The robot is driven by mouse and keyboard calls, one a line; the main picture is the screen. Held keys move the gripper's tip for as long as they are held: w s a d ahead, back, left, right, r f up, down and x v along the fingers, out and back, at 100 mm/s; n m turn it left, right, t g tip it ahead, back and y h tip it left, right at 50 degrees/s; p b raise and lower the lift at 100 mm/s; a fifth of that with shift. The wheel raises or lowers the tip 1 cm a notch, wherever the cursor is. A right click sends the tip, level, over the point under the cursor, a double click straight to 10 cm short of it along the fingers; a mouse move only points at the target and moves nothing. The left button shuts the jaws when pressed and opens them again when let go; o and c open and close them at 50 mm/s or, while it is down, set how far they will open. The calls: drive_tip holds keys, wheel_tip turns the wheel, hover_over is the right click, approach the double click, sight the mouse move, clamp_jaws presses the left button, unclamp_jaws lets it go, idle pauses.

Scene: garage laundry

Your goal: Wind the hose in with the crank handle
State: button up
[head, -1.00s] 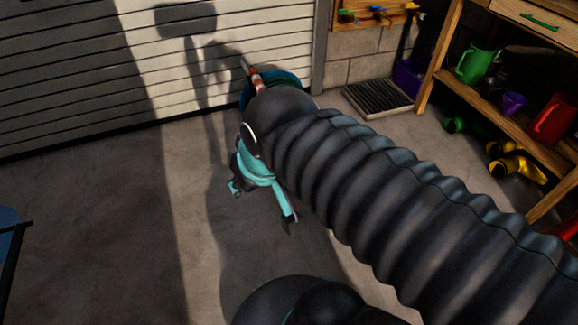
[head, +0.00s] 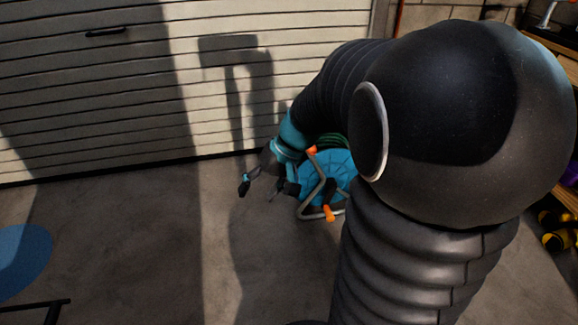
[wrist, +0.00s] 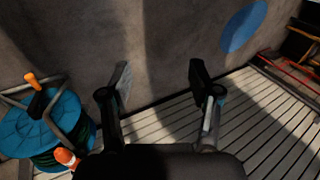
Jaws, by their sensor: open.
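The hose reel (head: 340,170) stands on the floor in front of the shutter, partly hidden by my arm in the head view. It has a blue drum, a grey tube frame and green hose. Its crank handle (head: 328,213) has an orange grip on a black arm. In the wrist view the reel (wrist: 62,118) is at the left, with the orange crank grip (wrist: 30,78) at its upper side. An orange and white nozzle (wrist: 66,157) shows below. My gripper (head: 258,191) is open and empty, left of the reel and apart from it; its fingers (wrist: 160,80) point at bare floor.
The slatted shutter (head: 120,110) closes off the back. A blue round patch (head: 22,258) lies on the floor at the left, near a black bar (head: 50,303). Yellow items (head: 558,240) are by the shelf at the right. The floor left of the reel is clear.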

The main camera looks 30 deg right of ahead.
drive_tip(key=w+d+f+m+t+y, duration=0.2)
drive_tip(key=w+d+f+m+y, duration=0.1)
drive_tip(key=w+d+f, duration=0.6)
drive_tip(key=m+t+h+b, duration=0.2)
drive_tip(key=m+t+h, duration=0.3)
drive_tip(key=m+t, duration=0.5)
approach(328, 213)
drive_tip(key=shift+w+a+f, duration=1.55)
drive_tip(key=shift+w+f, duration=0.4)
drive_tip(key=shift+f, duration=0.35)
drive_tip(key=w+b, duration=0.1)
drive_tip(key=w, duration=0.1)
drive_tip(key=w+d+b, duration=0.1)
drive_tip(key=w+b, duration=0.1)
drive_tip(key=shift+b, duration=0.3)
drive_tip(key=shift+w+d+r+b, duration=0.1)
drive_tip(key=shift+w+d+b, duration=0.05)
drive_tip(key=shift+w+b, duration=0.4)
drive_tip(key=shift+w+d+r+b, duration=0.1)
drive_tip(key=shift+w+b, duration=0.25)
drive_tip(key=shift+w, duration=0.3)
